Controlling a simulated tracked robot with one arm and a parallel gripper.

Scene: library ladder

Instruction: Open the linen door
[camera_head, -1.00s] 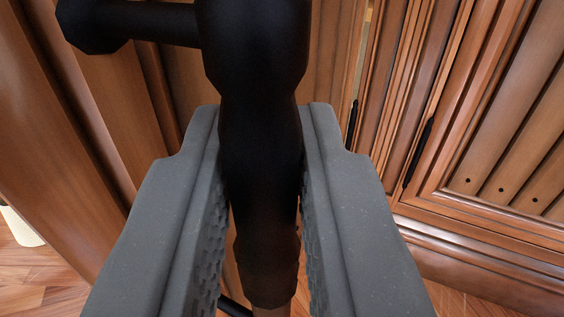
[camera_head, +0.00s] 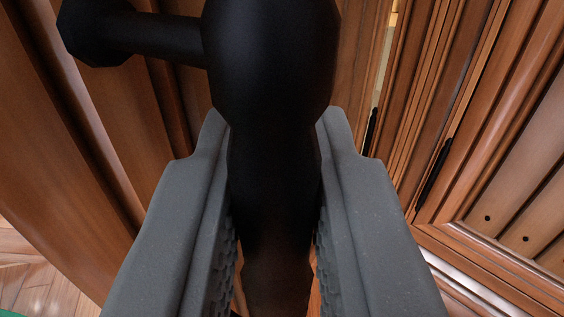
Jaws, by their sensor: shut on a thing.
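The black door handle (camera_head: 270,70) runs down the middle of the view between my gripper's two grey fingers. A black stem (camera_head: 155,38) reaches from it to the left toward a wooden panel. My gripper (camera_head: 274,190) is shut on this handle, one finger on each side. The wooden door panel (camera_head: 130,120) with vertical grooves shows at the left, close behind the handle. Much of the wood behind the handle is hidden by the fingers.
A panelled wooden front (camera_head: 520,190) with slats and dark holes stands at the right. Slim black fittings (camera_head: 434,172) sit on the wooden edges there. A narrow pale gap (camera_head: 388,60) shows at the top. Wooden floor (camera_head: 40,270) shows at the lower left, with a green bit at the corner.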

